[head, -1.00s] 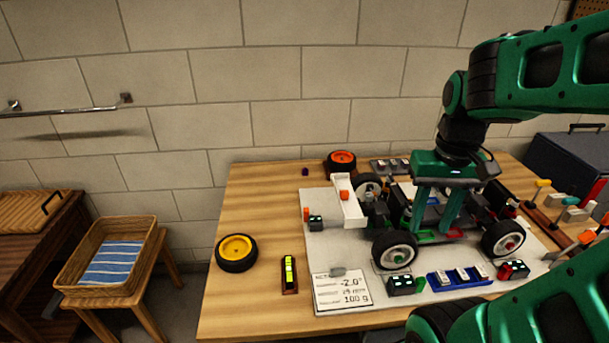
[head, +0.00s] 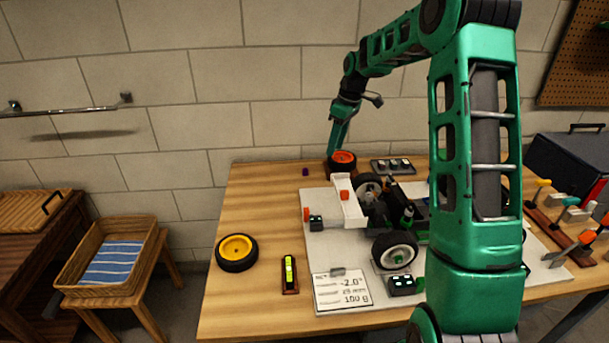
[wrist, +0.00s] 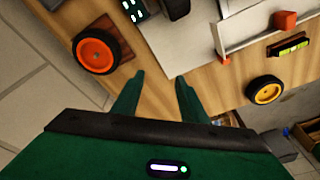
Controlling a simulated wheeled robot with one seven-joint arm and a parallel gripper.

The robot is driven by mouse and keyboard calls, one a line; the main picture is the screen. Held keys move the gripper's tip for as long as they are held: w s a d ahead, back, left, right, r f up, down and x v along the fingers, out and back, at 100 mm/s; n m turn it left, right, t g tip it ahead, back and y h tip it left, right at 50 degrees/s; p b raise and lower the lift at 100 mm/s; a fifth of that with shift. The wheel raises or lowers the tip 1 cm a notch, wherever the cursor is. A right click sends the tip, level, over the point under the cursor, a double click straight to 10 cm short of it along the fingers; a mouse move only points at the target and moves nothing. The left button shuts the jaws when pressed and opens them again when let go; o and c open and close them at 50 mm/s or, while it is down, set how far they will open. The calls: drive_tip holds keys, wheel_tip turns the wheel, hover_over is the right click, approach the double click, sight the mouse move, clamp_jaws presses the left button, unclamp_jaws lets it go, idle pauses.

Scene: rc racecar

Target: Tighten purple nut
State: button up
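A small purple nut (head: 305,171) lies on the back left of the wooden table in the head view. I cannot make it out in the wrist view. My gripper (head: 334,153) points down at the table's back edge, right of the nut and beside the orange wheel (head: 342,161). In the wrist view its two fingers (wrist: 157,95) are apart with nothing between them. The RC car (head: 375,212) stands on a pale mat (head: 318,262); my arm hides much of its right side.
A yellow wheel (head: 237,252) and a spirit level (head: 289,273) lie at the table's left, with bare wood around them. A white card (head: 342,291) lies in front. Tools on a wooden rack (head: 560,222) and a dark toolbox (head: 572,165) are at the right.

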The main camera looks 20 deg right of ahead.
drive_tip(key=w+f+n+t+y, duration=0.1)
drive_tip(key=w+f+n, duration=0.1)
drive_tip(key=w+f, duration=0.3)
drive_tip(key=w+f+n+y, duration=0.1)
drive_tip(key=w+f+n, duration=0.1)
drive_tip(key=w, duration=0.5)
hover_over(307, 169)
drive_tip(key=s+d, duration=0.2)
drive_tip(key=f, duration=0.5)
drive_tip(key=shift+w+a+f, duration=0.1)
drive_tip(key=shift+a+f, duration=0.05)
drive_tip(key=shift+a, duration=0.1)
drive_tip(key=shift+w+x, duration=0.1)
drive_tip(key=shift+x, duration=1.2)
drive_tip(key=shift+w+x, duration=0.15)
drive_tip(key=shift+x, duration=1.1)
drive_tip(key=shift+d, duration=0.1)
clamp_jaws()
